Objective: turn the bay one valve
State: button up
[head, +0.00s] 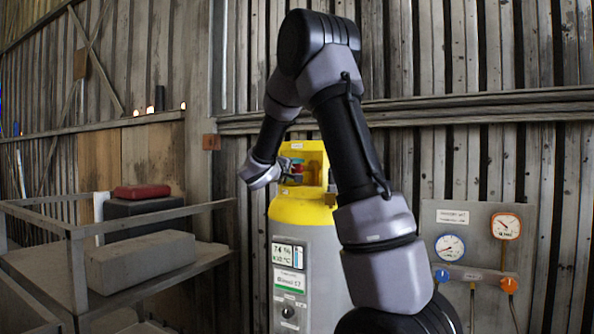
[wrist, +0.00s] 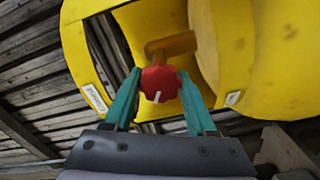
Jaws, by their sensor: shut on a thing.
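The valve has a red lobed knob (wrist: 159,83) with a white mark line and a brass-coloured body (wrist: 172,45) behind it. It sits inside the opening of a yellow housing (wrist: 218,45), which tops the pale cylinder in the head view (head: 300,208). My gripper (wrist: 160,77) has its two teal fingers on either side of the red knob and is shut on it. In the head view my gripper (head: 284,170) reaches into the housing opening from the left; the knob is small and partly hidden there. The bay label is too small to read for certain.
A grey panel with two dials (head: 450,246) and hoses stands at the right. A metal cart (head: 75,262) with a grey block (head: 140,258) and a dark case with a red box (head: 142,191) is at the left. A corrugated wall is behind.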

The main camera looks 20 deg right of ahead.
jog(key=n, duration=0.5)
jog(key=shift+f+n, duration=0.15)
jog(key=shift+n, duration=2.25)
jog(key=shift+f, duration=0.1)
jog(key=o, duration=1.4)
jog(key=v, duration=1.1)
